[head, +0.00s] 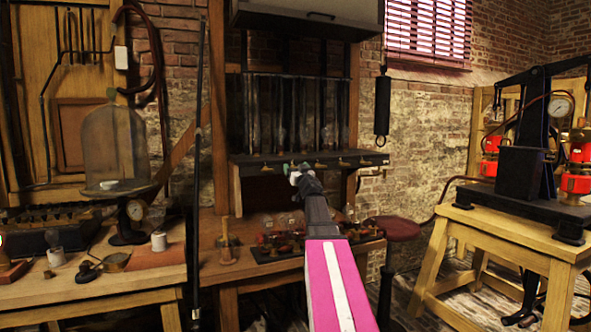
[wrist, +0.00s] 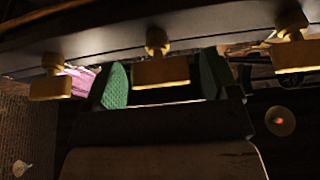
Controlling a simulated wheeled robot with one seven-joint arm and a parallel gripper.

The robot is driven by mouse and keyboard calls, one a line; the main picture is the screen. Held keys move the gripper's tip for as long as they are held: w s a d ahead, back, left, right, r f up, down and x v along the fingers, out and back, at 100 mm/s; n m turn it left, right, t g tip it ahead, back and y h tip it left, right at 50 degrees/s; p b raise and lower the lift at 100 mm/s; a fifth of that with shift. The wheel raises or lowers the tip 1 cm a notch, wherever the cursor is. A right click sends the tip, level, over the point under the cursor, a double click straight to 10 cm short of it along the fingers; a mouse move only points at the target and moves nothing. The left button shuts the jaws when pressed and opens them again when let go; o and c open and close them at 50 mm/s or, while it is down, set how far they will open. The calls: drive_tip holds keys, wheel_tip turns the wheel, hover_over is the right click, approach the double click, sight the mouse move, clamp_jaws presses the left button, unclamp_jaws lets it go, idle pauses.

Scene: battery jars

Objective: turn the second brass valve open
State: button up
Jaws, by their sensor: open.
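A row of brass valves runs along the front edge of a dark shelf (head: 250,160) under the glass jars. The leftmost valve (head: 267,168) is clear of my gripper. My gripper (head: 298,170) is at the second valve from the left and largely hides it in the head view. In the wrist view, the green-padded fingers of my gripper (wrist: 164,82) stand open on either side of a brass valve (wrist: 160,70). Its flat handle lies crosswise between them, with gaps visible. Contact cannot be told. Neighbouring valves show at left (wrist: 50,85) and right (wrist: 292,52).
Tall glass jars (head: 300,112) stand on the shelf behind the valves. A bench (head: 215,262) with small apparatus (head: 285,238) is below. A glass bell jar (head: 114,145) stands at left, a black-framed machine (head: 520,172) at right. A dark cylinder (head: 382,105) hangs right of the shelf.

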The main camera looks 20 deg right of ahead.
drive_tip(key=shift+w+r, duration=0.15)
drive_tip(key=shift+w, duration=0.15)
drive_tip(key=c, duration=0.9)
